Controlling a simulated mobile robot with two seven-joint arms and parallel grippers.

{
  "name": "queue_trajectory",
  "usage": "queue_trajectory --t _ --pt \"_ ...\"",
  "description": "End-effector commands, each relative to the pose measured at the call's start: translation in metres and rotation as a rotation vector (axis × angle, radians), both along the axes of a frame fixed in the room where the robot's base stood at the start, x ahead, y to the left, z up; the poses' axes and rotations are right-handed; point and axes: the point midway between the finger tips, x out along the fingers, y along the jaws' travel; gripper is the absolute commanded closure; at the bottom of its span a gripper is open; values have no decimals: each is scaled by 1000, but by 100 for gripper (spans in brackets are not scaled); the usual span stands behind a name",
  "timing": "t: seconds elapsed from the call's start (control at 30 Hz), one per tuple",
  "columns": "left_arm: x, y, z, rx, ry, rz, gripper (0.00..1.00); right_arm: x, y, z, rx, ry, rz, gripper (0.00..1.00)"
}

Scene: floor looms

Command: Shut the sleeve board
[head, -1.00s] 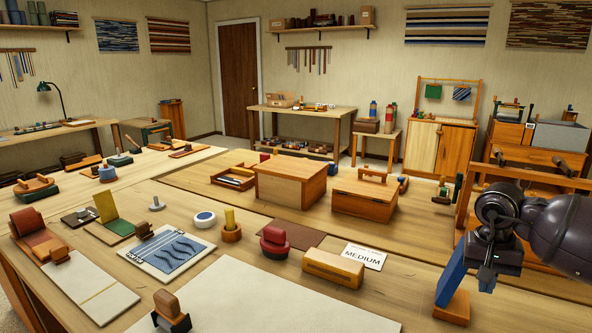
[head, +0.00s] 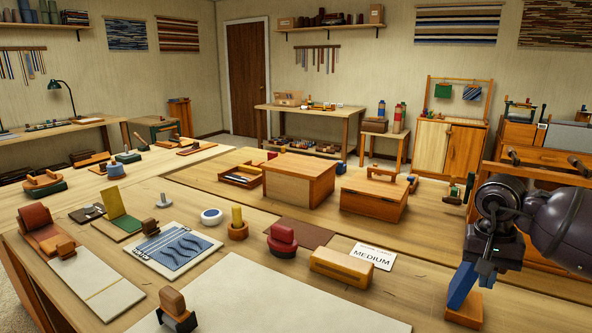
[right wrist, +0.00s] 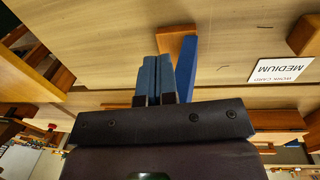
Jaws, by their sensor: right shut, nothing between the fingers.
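The sleeve board is a blue padded arm (head: 462,287) standing tilted up from a small wooden base (head: 464,309) at the front right of the table. In the right wrist view the blue arm (right wrist: 186,70) shows edge-on beside its wooden base (right wrist: 170,46). My right gripper (head: 485,280) is shut and empty, with its fingers close beside the blue arm. In the right wrist view its fingertips (right wrist: 157,60) are just left of the arm; I cannot tell whether they touch. My gripper hides the upper part of the arm in the head view. My left gripper is out of view.
A MEDIUM card (head: 373,257) and a wooden block (head: 342,267) lie to the left of the sleeve board. A lidded wooden box (head: 374,197) stands farther back. The tabletop between the card and the board is clear.

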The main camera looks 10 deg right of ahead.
Motion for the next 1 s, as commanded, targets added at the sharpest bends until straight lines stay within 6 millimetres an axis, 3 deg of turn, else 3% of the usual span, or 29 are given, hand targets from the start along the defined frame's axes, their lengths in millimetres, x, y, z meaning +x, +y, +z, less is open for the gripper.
queue_trajectory --t 0.37,1.0 --pt "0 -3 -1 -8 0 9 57 1 1 0 0 0 0 100" --pt "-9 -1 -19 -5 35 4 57 18 21 1 -1 1 0 100"
